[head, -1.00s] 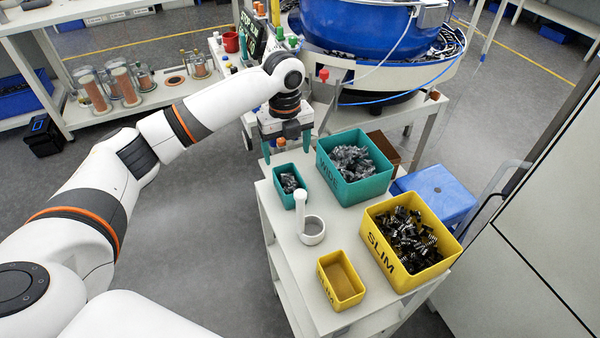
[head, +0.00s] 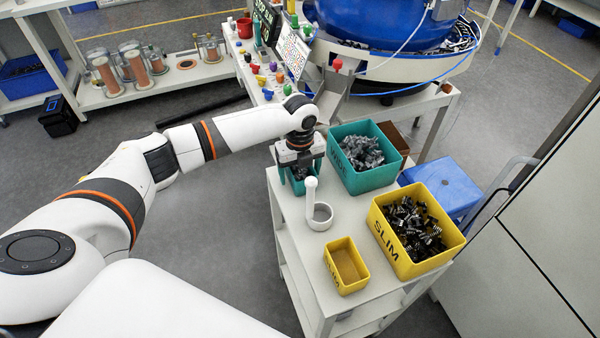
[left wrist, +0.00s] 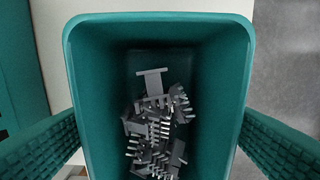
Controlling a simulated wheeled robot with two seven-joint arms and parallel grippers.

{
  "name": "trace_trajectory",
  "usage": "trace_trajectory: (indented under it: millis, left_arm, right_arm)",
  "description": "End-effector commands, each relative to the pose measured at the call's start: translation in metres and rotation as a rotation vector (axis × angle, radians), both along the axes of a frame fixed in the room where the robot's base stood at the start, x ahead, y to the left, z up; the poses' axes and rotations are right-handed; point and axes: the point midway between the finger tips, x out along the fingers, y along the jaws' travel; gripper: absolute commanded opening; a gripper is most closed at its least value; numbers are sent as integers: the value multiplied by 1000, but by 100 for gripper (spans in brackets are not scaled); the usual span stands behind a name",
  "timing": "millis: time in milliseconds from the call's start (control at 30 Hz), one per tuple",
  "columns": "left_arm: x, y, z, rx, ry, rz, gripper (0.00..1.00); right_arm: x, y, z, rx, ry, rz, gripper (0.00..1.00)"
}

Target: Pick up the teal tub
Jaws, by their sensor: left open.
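The small teal tub (head: 297,186) stands at the far left corner of the white cart top, mostly hidden under my left gripper (head: 298,172) in the head view. In the left wrist view the tub (left wrist: 230,95) fills the middle, with several grey pin connectors (left wrist: 157,125) on its floor. My left gripper (left wrist: 160,145) is open, with one teal ribbed finger on each side of the tub, outside its walls. I cannot tell whether the fingers touch the walls. My right gripper is not in view.
A larger teal bin marked WIDE (head: 378,178) stands close right of the tub. A white cup-like holder with an upright handle (head: 320,214) is just in front. A small yellow tub (head: 345,267) and a yellow SLIM bin (head: 395,254) stand nearer.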

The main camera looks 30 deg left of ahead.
Motion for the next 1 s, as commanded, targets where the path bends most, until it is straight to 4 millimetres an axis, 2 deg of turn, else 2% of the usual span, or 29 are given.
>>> trace_trajectory:
  millis: [200,267,500,533,767,867,1000]
  left_arm:
    - [0,0,-1,-1,-1,0,80]
    - [0,0,-1,-1,-1,0,72]
    - [0,0,-1,-1,-1,1,33]
    - [0,0,-1,-1,-1,1,31]
    - [0,0,1,-1,-2,1,30]
    - [1,0,11,-2,-5,1,30]
    - [2,0,36,-2,-6,0,30]
  right_arm:
    - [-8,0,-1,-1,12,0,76]
    - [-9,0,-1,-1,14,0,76]
    - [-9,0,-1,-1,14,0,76]
    - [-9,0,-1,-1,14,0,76]
    - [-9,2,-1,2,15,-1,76]
    - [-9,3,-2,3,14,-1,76]
    - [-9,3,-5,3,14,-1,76]
